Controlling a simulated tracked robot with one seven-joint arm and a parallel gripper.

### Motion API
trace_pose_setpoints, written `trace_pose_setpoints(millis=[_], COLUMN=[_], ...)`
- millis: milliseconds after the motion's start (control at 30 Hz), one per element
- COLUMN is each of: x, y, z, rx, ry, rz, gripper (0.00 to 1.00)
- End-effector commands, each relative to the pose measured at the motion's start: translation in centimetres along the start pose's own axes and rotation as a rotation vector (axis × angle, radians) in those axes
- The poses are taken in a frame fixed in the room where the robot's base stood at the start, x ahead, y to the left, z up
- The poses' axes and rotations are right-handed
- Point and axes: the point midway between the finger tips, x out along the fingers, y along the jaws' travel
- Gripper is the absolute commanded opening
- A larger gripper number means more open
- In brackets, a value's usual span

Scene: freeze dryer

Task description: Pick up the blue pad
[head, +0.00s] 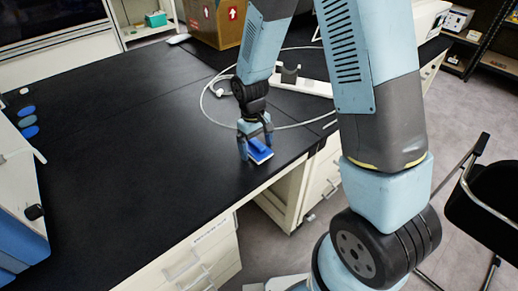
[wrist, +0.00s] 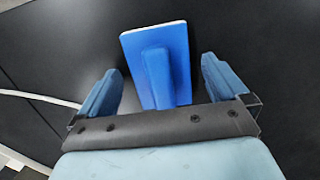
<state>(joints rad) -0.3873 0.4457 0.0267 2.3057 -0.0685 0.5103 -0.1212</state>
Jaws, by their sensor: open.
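The blue pad (head: 259,151) lies on the black bench top near its front edge. In the wrist view the blue pad (wrist: 178,50) is a flat rectangle with a pale far edge and a raised blue grip along its middle. My gripper (head: 257,146) is at the pad, pointing down. In the wrist view my gripper (wrist: 163,90) is open, with one finger on each side of the pad's raised grip. Gaps show between both fingers and the grip. I cannot tell how high the fingertips are above the bench.
A white cable (head: 207,112) loops over the black bench (head: 130,130) behind and around my gripper. A cardboard box (head: 215,22) stands at the back. Several blue discs (head: 28,121) are at the far left. A black chair (head: 490,200) stands at the right. The bench left of the pad is clear.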

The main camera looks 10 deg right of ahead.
Motion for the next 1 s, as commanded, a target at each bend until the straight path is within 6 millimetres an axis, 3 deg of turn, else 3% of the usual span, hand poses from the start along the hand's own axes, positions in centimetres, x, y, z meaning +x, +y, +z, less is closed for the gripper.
trace_pose_setpoints(millis=[67,700,1000], x=[-0.01,-0.04,-0.33], y=[0.02,0.07,0.09], z=[0.0,0.01,0.02], rx=[0.0,0.001,0.002], ry=[0.0,0.0,0.001], rz=[0.0,0.0,0.0], gripper=[0.99,0.39,0.39])
